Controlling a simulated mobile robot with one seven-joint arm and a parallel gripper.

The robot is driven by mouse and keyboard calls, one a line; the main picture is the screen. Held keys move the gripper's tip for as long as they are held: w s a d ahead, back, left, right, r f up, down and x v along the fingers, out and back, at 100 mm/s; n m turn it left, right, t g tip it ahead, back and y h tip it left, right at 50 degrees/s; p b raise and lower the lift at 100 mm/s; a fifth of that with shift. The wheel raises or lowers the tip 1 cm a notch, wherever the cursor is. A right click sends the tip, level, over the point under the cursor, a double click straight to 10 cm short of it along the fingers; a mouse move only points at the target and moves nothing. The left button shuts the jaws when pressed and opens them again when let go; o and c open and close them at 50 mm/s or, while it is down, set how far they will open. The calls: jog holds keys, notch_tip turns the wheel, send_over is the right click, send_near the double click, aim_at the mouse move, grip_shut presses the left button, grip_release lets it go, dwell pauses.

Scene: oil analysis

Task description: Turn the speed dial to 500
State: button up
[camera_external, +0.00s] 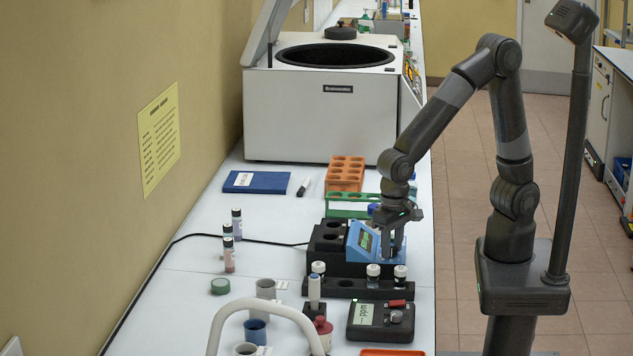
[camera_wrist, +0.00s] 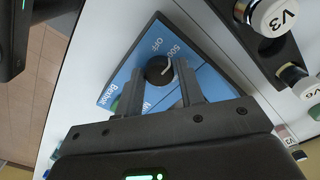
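The speed dial (camera_wrist: 158,70) is a round black knob on the blue panel (camera_wrist: 146,40) of a device, which also shows in the external view (camera_external: 362,240). Labels OFF, 500 and partly hidden ones surround it. The white pointer slants toward the upper right, near the 500 label; exact alignment is unclear. My gripper (camera_wrist: 161,80) points down at the panel, its fingers apart on either side of the knob. Whether they touch it is unclear. In the external view my gripper (camera_external: 393,248) is over the panel's right side, and the dial is hidden there.
A black rack (camera_external: 345,288) with capped vials stands in front of the device. A green rack (camera_external: 348,203) and an orange rack (camera_external: 345,172) stand behind it. A ppm meter (camera_external: 380,322) lies at the front. A large centrifuge (camera_external: 320,115) has its lid open.

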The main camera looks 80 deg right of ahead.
jog(key=o, duration=0.3)
notch_tip(320, 180, up, 11)
dwell(0.5)
jog(key=shift+f, duration=0.15)
jog(key=s+d+r+n+t, duration=0.2)
jog(key=s+d, duration=0.1)
jog(key=d, duration=0.5)
jog(key=s+d+r+n+t, duration=0.1)
jog(key=s+d+r+n, duration=0.1)
jog(key=d, duration=0.6)
jog(key=s+d+r+n+t, duration=0.1)
jog(key=s+d+n+t, duration=0.1)
jog(key=s+d, duration=0.3)
jog(key=d+n, duration=0.1)
jog(key=d, duration=0.2)
jog(key=shift+r+t, duration=0.3)
jog(key=shift+r, duration=0.1)
